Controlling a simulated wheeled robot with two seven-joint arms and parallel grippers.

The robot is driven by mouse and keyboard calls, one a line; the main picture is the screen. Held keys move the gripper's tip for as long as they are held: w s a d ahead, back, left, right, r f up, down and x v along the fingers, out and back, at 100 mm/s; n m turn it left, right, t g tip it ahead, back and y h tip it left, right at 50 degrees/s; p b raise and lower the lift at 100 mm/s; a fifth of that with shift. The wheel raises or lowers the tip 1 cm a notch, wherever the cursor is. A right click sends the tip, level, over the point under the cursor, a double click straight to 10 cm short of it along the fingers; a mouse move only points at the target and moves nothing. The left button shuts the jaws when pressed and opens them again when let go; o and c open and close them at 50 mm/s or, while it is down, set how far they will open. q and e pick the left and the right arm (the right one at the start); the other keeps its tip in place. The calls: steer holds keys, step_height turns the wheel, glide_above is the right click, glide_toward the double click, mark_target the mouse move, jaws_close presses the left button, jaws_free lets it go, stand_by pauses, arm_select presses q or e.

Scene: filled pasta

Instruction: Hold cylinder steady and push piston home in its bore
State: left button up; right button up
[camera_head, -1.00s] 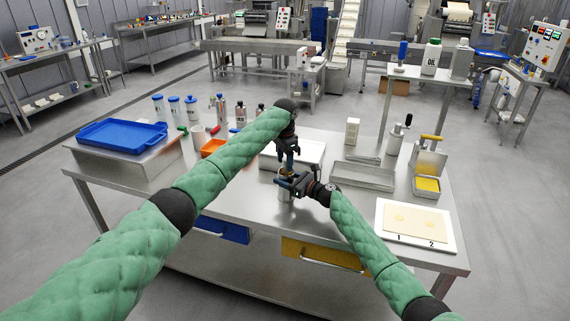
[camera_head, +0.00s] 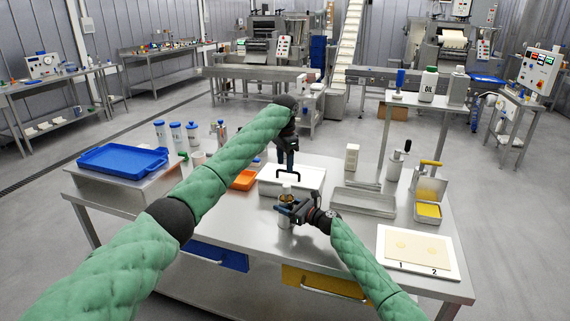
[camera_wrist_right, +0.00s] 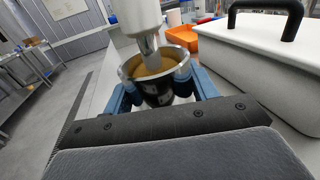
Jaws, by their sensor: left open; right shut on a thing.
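The metal cylinder (camera_head: 286,220) stands upright on the steel table. My right gripper (camera_head: 289,206) is shut around it near its rim, and in the right wrist view the blue fingers (camera_wrist_right: 165,92) clasp it from both sides. The piston (camera_head: 287,182) is white on top. In the right wrist view the piston (camera_wrist_right: 138,20) stands slightly tilted, and its narrower grey lower part enters the bore. How deep it sits is hidden. My left gripper (camera_head: 288,160) is open and empty, above and behind the piston, apart from it.
A white box (camera_head: 270,185) with a black handle stands close behind the cylinder. An empty steel tray (camera_head: 362,203) and a yellow-filled container (camera_head: 428,211) are to the right. A numbered board (camera_head: 450,258) lies front right. A blue tray (camera_head: 122,160) stands at the left. The front middle is clear.

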steer(key=o, duration=1.3)
